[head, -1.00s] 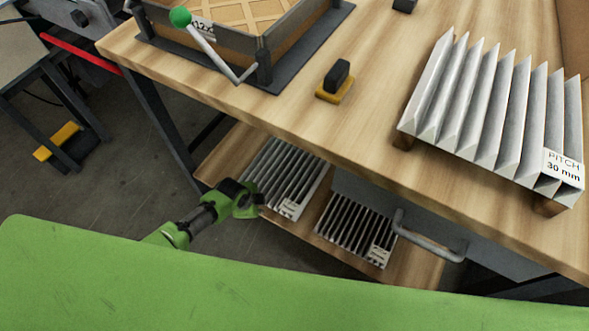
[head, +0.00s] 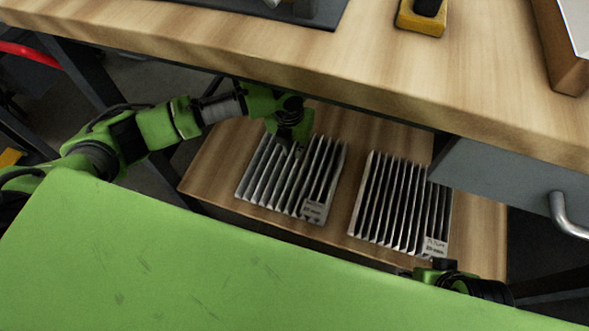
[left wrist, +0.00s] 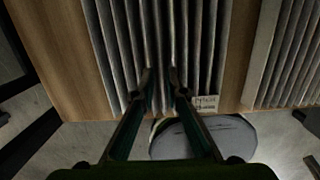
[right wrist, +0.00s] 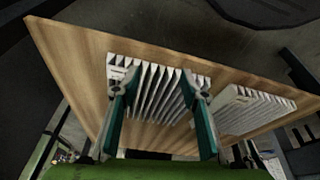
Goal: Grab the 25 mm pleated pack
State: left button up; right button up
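Two grey-white pleated packs lie side by side on the lower shelf (head: 215,178). The left pack (head: 290,178) has wider pleat spacing; its small label is blurred but seems to read 25 mm. The right pack (head: 398,205) has closer pleats and a label that seems to read 20 mm. My left gripper (head: 292,135) points down over the back of the left pack. In the left wrist view its fingers (left wrist: 160,78) are apart, over this pack's middle pleats (left wrist: 125,45); contact cannot be told. My right gripper (right wrist: 160,80) is open and empty, in front of the right pack (right wrist: 165,100).
The wooden tabletop (head: 200,35) overhangs the shelf from behind. A grey drawer front with a handle (head: 565,215) stands right of the packs. A yellow-and-black object (head: 422,15) sits on the tabletop. A narrow strip of bare shelf separates the packs.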

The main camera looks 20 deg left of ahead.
aim_at(294, 166)
pick_arm(q)
jog(key=f, duration=0.3)
jog(key=shift+w+f+b, duration=0.2)
jog(key=shift+b, duration=0.15)
jog(key=shift+w+f, duration=0.1)
jog(key=shift+f, duration=0.35)
notch_tip(294, 166, down, 5)
jog(key=shift+f+b, duration=0.1)
jog(key=shift+b, duration=1.1)
pick_arm(e)
jog(key=w+a+r+t+y, duration=0.1)
jog(key=w+a+r+t, duration=0.1)
jog(key=w, duration=0.4)
jog(key=w+a+r+t, duration=0.2)
jog(key=w+r+t, duration=0.1)
jog(key=w, duration=0.4)
jog(key=shift+a+t+y, duration=0.15)
jog(key=shift+t+y, duration=0.25)
jog(key=shift+t, duration=0.5)
pick_arm(q)
jog(key=shift+c, duration=0.3)
pick_arm(e)
jog(key=shift+w+r, duration=0.1)
pick_arm(q)
grip_shut()
